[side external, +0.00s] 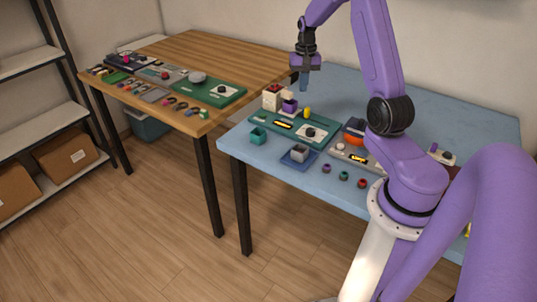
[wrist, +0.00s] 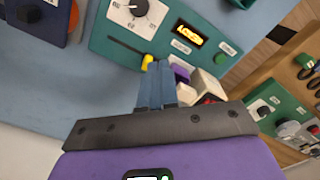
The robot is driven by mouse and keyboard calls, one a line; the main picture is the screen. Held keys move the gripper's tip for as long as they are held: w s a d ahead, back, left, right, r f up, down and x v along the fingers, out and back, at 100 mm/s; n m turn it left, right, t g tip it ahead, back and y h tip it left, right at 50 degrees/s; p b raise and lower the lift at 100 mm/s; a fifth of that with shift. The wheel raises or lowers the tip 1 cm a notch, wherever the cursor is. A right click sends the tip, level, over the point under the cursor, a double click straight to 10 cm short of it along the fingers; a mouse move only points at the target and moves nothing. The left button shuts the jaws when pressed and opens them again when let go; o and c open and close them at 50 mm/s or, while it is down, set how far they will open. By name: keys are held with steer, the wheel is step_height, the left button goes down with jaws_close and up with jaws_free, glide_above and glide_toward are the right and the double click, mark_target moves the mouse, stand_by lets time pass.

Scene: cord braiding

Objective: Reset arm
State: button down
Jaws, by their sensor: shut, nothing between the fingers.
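My gripper (side external: 304,86) hangs pointing down above the back part of the blue table (side external: 440,95). Its blue fingers are shut together with nothing between them. In the wrist view the closed fingertips (wrist: 157,66) show in front of the green panel (wrist: 120,45). The purple arm rises from its base at the right and bends over the table. The fingers are apart from the things below, as far as the side view shows.
A teal cup (side external: 258,136) and blue tray (side external: 299,157) stand in front. A wooden table (side external: 225,50) adjoins at left.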

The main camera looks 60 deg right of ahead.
steer(key=s+a+r+n, duration=0.25)
steer(key=a+n, duration=0.25)
steer(key=a, duration=0.9)
steer(key=s+a+r+n, duration=0.2)
steer(key=a+r+n, duration=0.3)
steer(key=a, duration=0.9)
steer(key=s+a+n, duration=0.4)
steer(key=s+n, duration=0.2)
steer(key=s, duration=0.5)
steer(key=s+a+n, duration=0.5)
steer(key=s+n, duration=0.1)
steer(key=s, duration=0.5)
steer(key=shift+s+r, duration=0.15)
steer(key=shift+s, duration=0.05)
